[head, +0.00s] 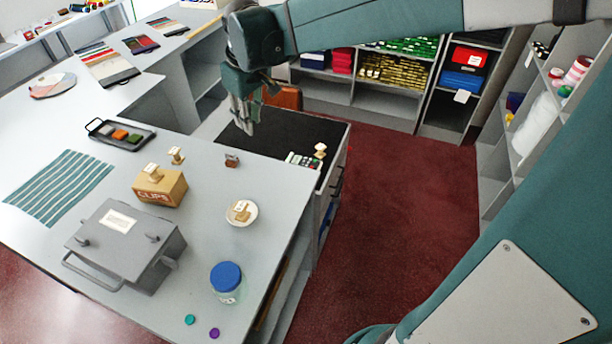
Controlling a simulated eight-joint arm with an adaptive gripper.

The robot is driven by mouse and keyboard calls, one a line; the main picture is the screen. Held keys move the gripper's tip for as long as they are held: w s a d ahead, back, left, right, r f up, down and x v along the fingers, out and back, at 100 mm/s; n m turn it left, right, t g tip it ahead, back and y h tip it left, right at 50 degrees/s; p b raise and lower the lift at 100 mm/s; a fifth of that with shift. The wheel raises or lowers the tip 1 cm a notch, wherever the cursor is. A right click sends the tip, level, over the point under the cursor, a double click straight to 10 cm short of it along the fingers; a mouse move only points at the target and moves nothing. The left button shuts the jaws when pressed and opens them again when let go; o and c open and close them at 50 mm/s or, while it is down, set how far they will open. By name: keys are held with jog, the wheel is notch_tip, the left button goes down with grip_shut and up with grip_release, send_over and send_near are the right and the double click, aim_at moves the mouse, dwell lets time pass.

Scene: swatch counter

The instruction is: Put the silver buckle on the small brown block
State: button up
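A small brown block (232,160) stands on the grey counter, below and a little left of the black surface in the picture. A small paler patch shows on it, too small to make out. I cannot pick out the silver buckle for certain in this view. My gripper (244,128) hangs fingers down in front of the black surface, above the brown block in the picture and apart from it. Its fingers look close together, but whether they are shut or hold something small is unclear.
Around the block are a CLIPS box (173,190) with a pale knobbed piece (152,172) on top, another such piece (176,155), a white saucer (252,220), a blue-lidded jar (227,284), a grey metal case (110,258) and a black tray (146,143). Bare counter lies right of the block.

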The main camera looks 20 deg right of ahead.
jog(key=s+d+m+t, duration=0.2)
jog(key=s, duration=1.1)
jog(key=s+d+f+m+t, duration=0.1)
jog(key=s+d+m+t, duration=0.1)
jog(key=s, duration=1.1)
jog(key=shift+s+d+m, duration=0.4)
jog(key=shift+d+m, duration=0.4)
jog(key=shift+f, duration=0.2)
notch_tip(320, 180, down, 10)
jog(key=b, duration=1)
jog(key=shift+r, duration=0.2)
